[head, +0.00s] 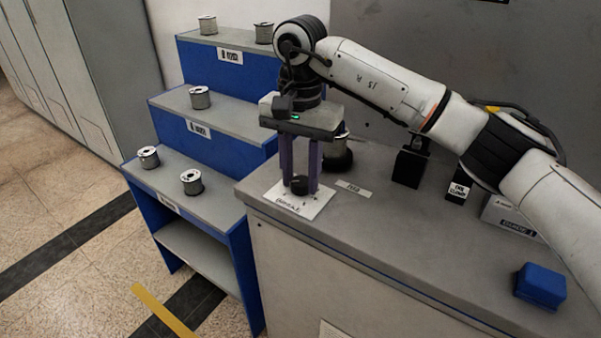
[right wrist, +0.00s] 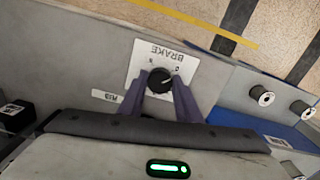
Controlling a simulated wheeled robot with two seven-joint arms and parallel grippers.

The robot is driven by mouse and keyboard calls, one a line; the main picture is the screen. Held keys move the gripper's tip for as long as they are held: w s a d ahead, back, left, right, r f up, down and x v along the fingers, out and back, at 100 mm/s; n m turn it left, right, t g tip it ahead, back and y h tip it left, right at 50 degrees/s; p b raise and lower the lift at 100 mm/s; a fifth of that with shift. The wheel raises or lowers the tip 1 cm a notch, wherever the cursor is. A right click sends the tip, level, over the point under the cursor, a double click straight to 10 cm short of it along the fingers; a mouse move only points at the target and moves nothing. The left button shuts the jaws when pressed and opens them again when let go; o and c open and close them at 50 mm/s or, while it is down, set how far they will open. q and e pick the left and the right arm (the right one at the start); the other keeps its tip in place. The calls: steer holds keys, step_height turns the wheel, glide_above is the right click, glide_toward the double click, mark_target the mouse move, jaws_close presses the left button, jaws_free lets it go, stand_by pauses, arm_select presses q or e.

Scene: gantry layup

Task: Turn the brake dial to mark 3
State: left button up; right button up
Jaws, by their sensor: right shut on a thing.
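The brake dial (head: 299,185) is a small black knob on a white plate (head: 302,204) at the left front corner of the grey bench. In the right wrist view the knob (right wrist: 159,80) sits on the plate marked BRAKE (right wrist: 147,60), with a light pointer line on it. My right gripper (head: 300,180) points straight down, its purple fingers shut on the dial from both sides. The fingers (right wrist: 160,88) hide part of the plate and its marks, so I cannot read which mark the pointer faces. My left gripper is not in view.
A blue stepped rack (head: 215,160) with several wire spools stands left of the bench (head: 380,235). Black blocks (head: 409,168) and a grey box (head: 508,217) stand behind. A blue block (head: 540,285) lies at the right. The bench's front middle is clear.

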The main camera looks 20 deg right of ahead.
steer(key=m+p, duration=0.1)
steer(key=m, duration=0.1)
steer(key=shift+r+m, duration=0.15)
steer(key=shift+m, duration=0.15)
steer(key=m+p, duration=0.1)
steer(key=m, duration=0.2)
steer(key=shift+w+m, duration=0.1)
steer(key=shift+m, duration=0.2)
steer(key=m, duration=0.2)
steer(key=shift+m, duration=0.3)
steer(key=m+p, duration=0.1)
steer(key=m, duration=0.3)
steer(key=shift+w+m, duration=0.1)
steer(key=shift+m, duration=0.2)
steer(key=m, duration=0.6)
steer(key=shift+d+p, duration=0.1)
steer(key=shift+p, duration=0.3)
steer(key=m, duration=0.4)
steer(key=shift+w+m, duration=0.1)
steer(key=shift+m, duration=0.2)
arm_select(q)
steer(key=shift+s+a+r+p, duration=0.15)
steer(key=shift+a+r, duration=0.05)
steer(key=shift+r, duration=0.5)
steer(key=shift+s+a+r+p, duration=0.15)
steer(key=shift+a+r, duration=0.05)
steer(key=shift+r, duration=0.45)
arm_select(e)
steer(key=shift+m, duration=1.1)
